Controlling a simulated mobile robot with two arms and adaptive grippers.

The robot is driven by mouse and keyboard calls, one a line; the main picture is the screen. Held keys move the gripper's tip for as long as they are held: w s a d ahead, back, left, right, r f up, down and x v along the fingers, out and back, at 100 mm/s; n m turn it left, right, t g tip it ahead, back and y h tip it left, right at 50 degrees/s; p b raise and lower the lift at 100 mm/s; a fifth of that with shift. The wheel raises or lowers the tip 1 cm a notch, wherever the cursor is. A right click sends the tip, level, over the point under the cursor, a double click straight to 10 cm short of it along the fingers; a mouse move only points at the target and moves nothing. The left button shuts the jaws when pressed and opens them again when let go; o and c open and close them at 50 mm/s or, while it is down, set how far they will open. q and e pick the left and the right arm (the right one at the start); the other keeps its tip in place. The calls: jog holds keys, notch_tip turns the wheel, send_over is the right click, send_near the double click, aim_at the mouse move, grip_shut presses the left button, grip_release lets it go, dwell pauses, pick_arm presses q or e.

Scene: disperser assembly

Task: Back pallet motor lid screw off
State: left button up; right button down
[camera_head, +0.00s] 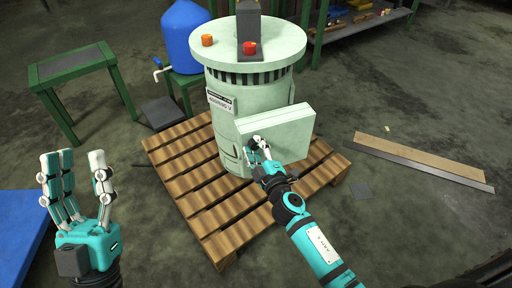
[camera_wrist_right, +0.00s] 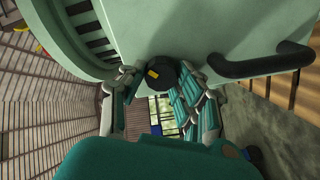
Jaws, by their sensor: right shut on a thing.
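The pale green motor (camera_head: 228,115) stands upright on the wooden pallet (camera_head: 205,215). Its box-shaped lid (camera_head: 285,128) is on the side facing me. My right gripper (camera_head: 255,148) is at the lid's lower left in the head view. The right wrist view shows its fingers (camera_wrist_right: 160,92) shut around a black round screw (camera_wrist_right: 160,70) with a yellow mark, against the pale green surface. The fingers partly hide the screw, and the head view does not show it clearly. My left gripper (camera_head: 77,165) is open and empty, fingers up, away from the motor.
A black handle (camera_wrist_right: 265,62) sticks out beside the screw. A green-framed table (camera_head: 75,68) and a blue barrel (camera_head: 187,38) stand behind. A flat board (camera_head: 425,160) lies on the floor at right.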

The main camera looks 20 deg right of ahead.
jog(key=n, duration=0.5)
jog(key=shift+n, duration=0.3)
jog(key=shift+a+f+n, duration=0.1)
jog(key=shift+f+n, duration=0.05)
jog(key=shift+n, duration=2.15)
jog(key=c, duration=1)
grip_release()
jog(key=shift+o, duration=0.2)
jog(key=s+d, duration=0.1)
jog(key=s, duration=1.1)
